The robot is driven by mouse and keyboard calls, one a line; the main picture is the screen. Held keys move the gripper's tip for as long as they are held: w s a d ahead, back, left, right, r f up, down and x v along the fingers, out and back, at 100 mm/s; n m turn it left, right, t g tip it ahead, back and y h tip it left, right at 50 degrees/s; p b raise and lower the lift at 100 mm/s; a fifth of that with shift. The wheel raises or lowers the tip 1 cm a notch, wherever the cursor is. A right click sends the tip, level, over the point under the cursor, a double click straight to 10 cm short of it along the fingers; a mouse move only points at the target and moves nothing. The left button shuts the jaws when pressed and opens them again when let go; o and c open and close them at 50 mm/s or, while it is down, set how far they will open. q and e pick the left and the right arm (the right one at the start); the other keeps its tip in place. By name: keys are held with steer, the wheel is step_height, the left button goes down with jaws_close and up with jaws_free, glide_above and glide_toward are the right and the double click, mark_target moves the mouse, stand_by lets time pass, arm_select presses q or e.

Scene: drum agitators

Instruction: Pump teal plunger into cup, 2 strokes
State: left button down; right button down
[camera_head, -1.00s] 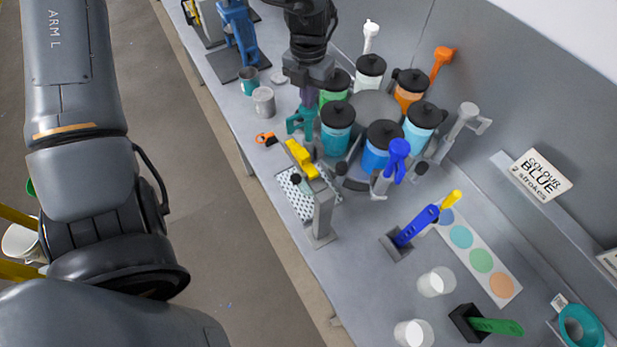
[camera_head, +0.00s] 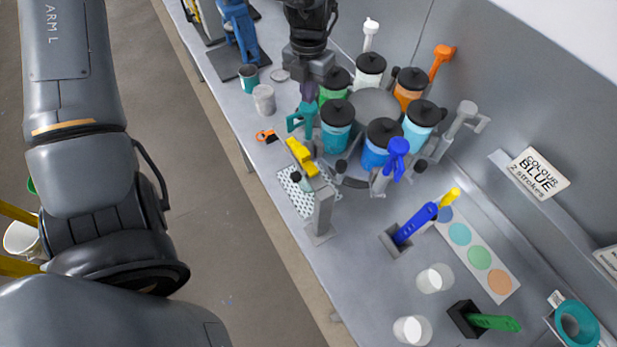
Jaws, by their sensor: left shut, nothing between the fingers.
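The teal plunger (camera_head: 298,120) stands beside the teal-bodied drum (camera_head: 336,138), which has a black lid. My left gripper (camera_head: 309,98) comes down from the top of the view. Its fingers are shut, empty, and close above the teal plunger; I cannot tell whether they touch it. A grey-white cup (camera_head: 264,99) and a teal cup (camera_head: 249,76) stand on the bench left of the plunger. Two clear cups (camera_head: 435,279) (camera_head: 412,330) stand at the front right. My right gripper is not in view.
Several lidded drums ring a grey hub. A blue-handled tool (camera_head: 414,225) and a green-handled tool (camera_head: 495,322) rest in holders.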

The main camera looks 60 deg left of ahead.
mark_target(308, 108)
arm_select(q)
steer(key=shift+f, duration=0.2)
steer(key=shift+f+b, duration=1.1)
steer(key=shift+f, duration=0.4)
steer(key=shift+f+b, duration=1)
steer(key=shift+f, duration=0.35)
steer(key=shift+r, duration=0.15)
steer(key=shift+r+p, duration=1.2)
steer(key=shift+r, duration=0.15)
steer(key=shift+r+p, duration=1.15)
steer(key=shift+r, duration=0.45)
